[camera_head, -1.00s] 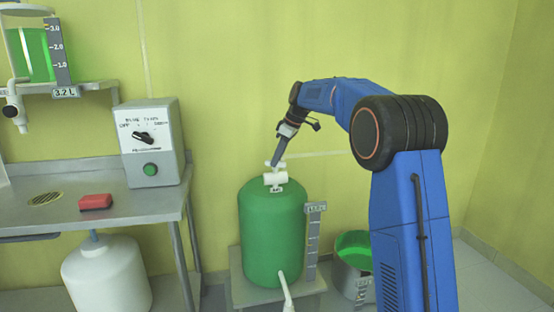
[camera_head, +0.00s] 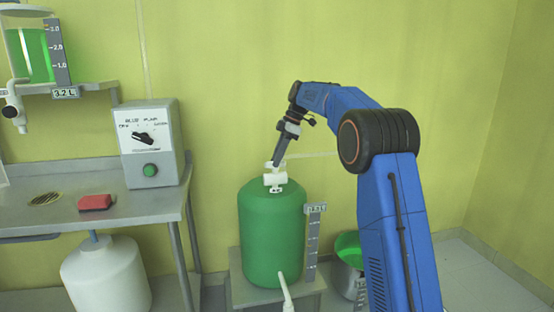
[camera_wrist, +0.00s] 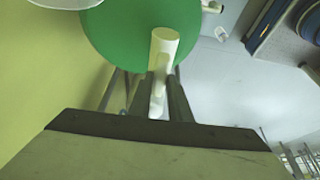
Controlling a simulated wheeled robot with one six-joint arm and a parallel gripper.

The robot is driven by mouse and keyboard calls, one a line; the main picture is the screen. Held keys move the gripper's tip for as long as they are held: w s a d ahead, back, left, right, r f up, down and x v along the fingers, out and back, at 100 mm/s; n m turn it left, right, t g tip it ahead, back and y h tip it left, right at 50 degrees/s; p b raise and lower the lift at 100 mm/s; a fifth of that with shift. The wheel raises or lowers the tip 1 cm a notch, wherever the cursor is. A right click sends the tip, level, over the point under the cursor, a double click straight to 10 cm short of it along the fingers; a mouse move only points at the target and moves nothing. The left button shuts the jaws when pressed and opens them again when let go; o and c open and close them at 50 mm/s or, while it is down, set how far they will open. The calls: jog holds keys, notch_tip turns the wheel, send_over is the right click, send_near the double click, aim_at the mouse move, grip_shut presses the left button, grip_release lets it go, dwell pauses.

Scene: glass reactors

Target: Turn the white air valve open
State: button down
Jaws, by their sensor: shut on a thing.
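The white air valve (camera_head: 275,179) sits on top of the green tank (camera_head: 271,235), which stands on a low metal stand in the head view. My gripper (camera_head: 277,164) reaches down to the valve from above, and its fingertips are at the valve's handle. In the wrist view my gripper (camera_wrist: 165,95) has its two fingers on either side of the white valve part (camera_wrist: 164,45), shut on it, with the green tank (camera_wrist: 115,35) beyond. The fingers partly hide the handle, so I cannot tell its exact angle.
A metal table (camera_head: 120,212) at the left bears a grey control box (camera_head: 150,145) and a red block (camera_head: 95,203). A white container (camera_head: 105,275) is below it. A bucket with green content (camera_head: 349,245) stands right of the tank, partly behind my arm. A yellow-green wall is close behind.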

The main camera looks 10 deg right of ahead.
dwell(0.3)
jog(key=c, duration=1.6)
grip_release()
jog(key=shift+c, duration=0.2)
jog(key=v, duration=1.7)
jog(key=shift+d+r, duration=0.15)
